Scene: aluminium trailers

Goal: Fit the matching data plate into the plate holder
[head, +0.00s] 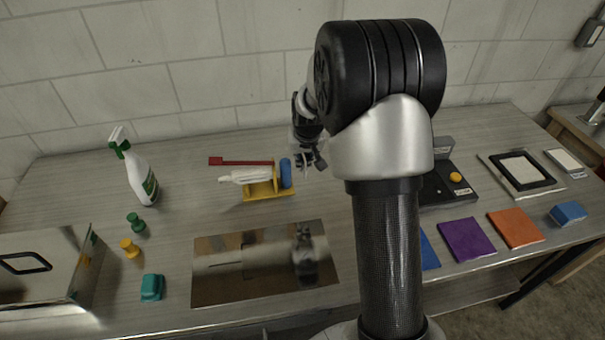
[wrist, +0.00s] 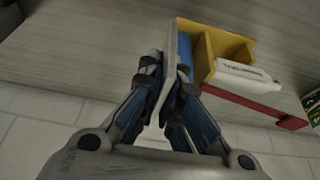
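My gripper (wrist: 172,95) points down over the table; in the head view (head: 308,165) it is just right of the yellow caddy. Its blue-padded fingers are closed on a thin pale grey plate (wrist: 173,62), seen nearly edge-on; its face and markings cannot be read. A black rectangular frame with a pale centre (head: 521,171) lies on a flat panel at the far right, apart from my gripper. Another black rounded frame (head: 24,262) is on a shiny metal box at the far left. I cannot tell which frame is the plate holder.
The yellow caddy (head: 268,194) with a white tube and blue item stands beside my gripper. A red-handled tool (head: 240,162) lies behind it. A metal sheet (head: 265,264) lies in front. Purple (head: 466,239) and orange (head: 515,228) pads and a black device (head: 445,187) are to the right.

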